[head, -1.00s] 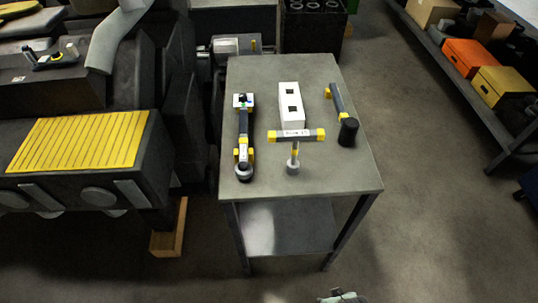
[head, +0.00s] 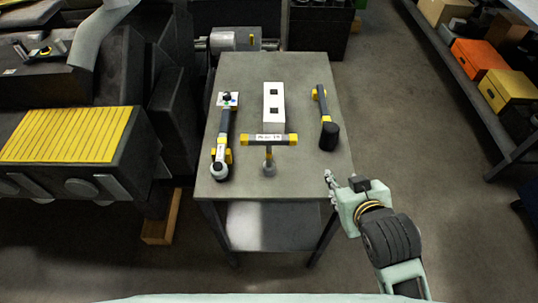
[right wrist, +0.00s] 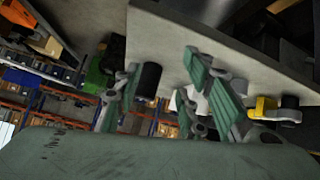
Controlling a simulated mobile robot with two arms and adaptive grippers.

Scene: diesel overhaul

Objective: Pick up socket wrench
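A T-shaped socket wrench (head: 268,141) with yellow ends and a label on its dark crossbar stands near the front middle of the grey table, its stem and round end toward the front edge. A long dark wrench-like tool (head: 225,130) with yellow supports lies to its left. My right gripper (head: 330,180) is at the table's front right corner, to the right of the T-shaped wrench and apart from it. In the right wrist view its fingers (right wrist: 162,82) are spread with nothing held between them. My left gripper is not in view.
A white block with two square holes (head: 274,119) sits behind the wrench. A black-headed mallet (head: 328,136) is at the table's right, near my right gripper. The table (head: 300,66) is clear at its back. An engine with a yellow grille (head: 65,136) borders the left; shelving stands right.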

